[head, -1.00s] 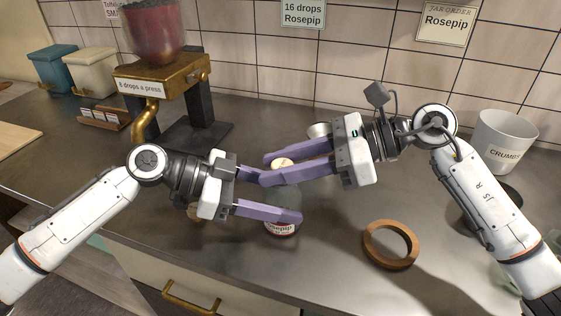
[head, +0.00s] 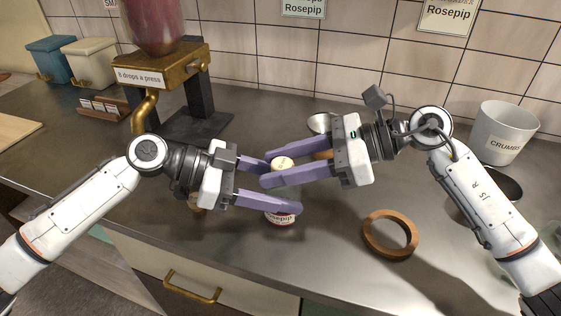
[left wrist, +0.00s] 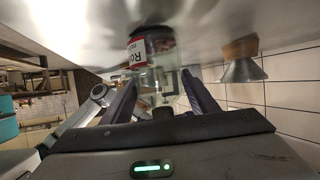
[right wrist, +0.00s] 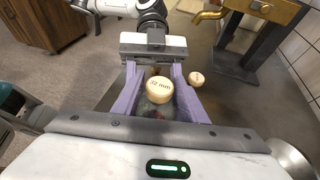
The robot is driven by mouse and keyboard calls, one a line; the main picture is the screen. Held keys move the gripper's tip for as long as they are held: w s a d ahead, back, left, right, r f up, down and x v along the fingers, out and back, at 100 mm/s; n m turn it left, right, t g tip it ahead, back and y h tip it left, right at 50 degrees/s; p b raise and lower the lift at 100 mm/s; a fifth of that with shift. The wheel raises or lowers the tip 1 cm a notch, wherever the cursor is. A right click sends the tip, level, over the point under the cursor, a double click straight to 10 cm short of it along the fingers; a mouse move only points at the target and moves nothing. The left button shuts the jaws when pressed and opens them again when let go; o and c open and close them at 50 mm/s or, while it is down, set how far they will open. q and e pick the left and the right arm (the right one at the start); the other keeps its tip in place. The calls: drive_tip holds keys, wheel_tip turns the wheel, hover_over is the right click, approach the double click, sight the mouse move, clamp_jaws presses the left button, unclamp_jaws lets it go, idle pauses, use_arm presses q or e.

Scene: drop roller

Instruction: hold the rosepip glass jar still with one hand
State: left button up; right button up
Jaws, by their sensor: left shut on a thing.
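The rosepip glass jar (head: 280,218) stands on the counter, its red-and-white label showing below my left gripper's finger. Its glass body and label also show in the left wrist view (left wrist: 150,48). My left gripper (head: 285,188) is shut on the jar from the left, with one finger on each side. My right gripper (head: 268,177) is at the jar's top, coming from the right. A pale round lid marked 52 mm (right wrist: 160,89) lies between the fingers in the right wrist view. I cannot tell whether the right fingers touch it. Fingers hide much of the jar.
A wooden ring (head: 390,233) lies on the counter at right. A crumbs bin (head: 508,132) stands at far right. A brass dispenser marked 8 drops a press (head: 165,72) stands at back left. The counter's front edge and a drawer (head: 190,285) are close below.

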drive_tip(key=shift+o, duration=1)
drive_tip(key=v, duration=1.2)
use_arm(q)
drive_tip(key=o, duration=1.3)
drive_tip(key=v, duration=1.2)
drive_tip(key=shift+f, duration=0.1)
use_arm(e)
drive_tip(key=shift+f, duration=0.1)
